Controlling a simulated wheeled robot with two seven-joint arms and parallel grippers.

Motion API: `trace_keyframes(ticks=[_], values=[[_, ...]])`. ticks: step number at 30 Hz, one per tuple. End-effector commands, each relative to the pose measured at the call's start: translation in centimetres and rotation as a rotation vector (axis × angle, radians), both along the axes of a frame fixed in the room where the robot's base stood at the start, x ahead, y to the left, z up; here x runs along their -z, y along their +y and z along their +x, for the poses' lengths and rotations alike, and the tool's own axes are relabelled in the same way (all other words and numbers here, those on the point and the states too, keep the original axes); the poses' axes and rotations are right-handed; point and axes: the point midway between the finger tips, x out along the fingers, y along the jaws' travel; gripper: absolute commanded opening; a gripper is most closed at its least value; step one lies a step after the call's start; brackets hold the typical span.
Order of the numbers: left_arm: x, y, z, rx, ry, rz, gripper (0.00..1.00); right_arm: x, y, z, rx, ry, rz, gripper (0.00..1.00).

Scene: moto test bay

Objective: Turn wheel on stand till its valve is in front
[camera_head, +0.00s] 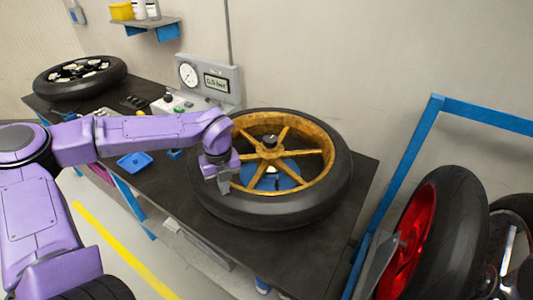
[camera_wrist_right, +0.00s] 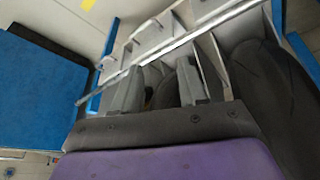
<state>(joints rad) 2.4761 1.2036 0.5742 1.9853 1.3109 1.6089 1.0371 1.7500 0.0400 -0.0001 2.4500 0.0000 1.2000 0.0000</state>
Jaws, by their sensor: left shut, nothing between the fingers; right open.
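The wheel with a black tyre and gold spoked rim (camera_head: 322,190) lies flat on a blue stand (camera_head: 272,182) on the dark bench. A dark knob sits at its hub. I cannot make out its valve. My left gripper (camera_head: 226,184) is shut and empty, pointing down at the left inner side of the rim. Whether it touches the rim or a spoke I cannot tell. My right gripper (camera_wrist_right: 158,84) shows only in the right wrist view, open, with nothing seen held between its fingers.
The bench (camera_head: 345,238) also bears a gauge box (camera_head: 208,80), a blue tray (camera_head: 134,161) and another wheel (camera_head: 112,76) at the far left. A blue rack (camera_head: 402,178) with a red-rimmed wheel (camera_head: 462,225) stands at the right. A metal rail (camera_wrist_right: 180,42) crosses near my right gripper.

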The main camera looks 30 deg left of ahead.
Motion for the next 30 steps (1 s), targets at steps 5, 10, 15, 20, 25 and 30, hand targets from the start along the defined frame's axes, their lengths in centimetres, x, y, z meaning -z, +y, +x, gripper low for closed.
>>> trace_keyframes(ticks=[5,10,15,20,25,30], values=[[0.0,0.8,0.0,0.0,0.0,0.001,0.0,-0.5,0.0,0.0,0.0,0.0,0.0,0.43],[-0.2,1.7,0.1,-0.001,0.001,0.001,0.0,-1.2,0.0,0.0,0.0,0.0,0.0,0.43],[-0.2,3.0,0.3,-0.001,0.001,0.001,0.0,-1.9,0.0,0.0,0.0,0.0,0.0,0.43],[-0.1,3.4,0.4,-0.001,0.0,0.001,0.0,-2.0,0.0,0.0,0.0,0.0,0.0,0.43],[-0.3,4.5,0.6,-0.002,0.001,0.001,0.0,-2.7,0.0,0.0,0.0,0.0,0.0,0.43],[-0.4,5.6,0.9,0.0,-0.001,0.001,0.0,-3.1,0.0,0.0,0.0,0.0,0.0,0.43]])
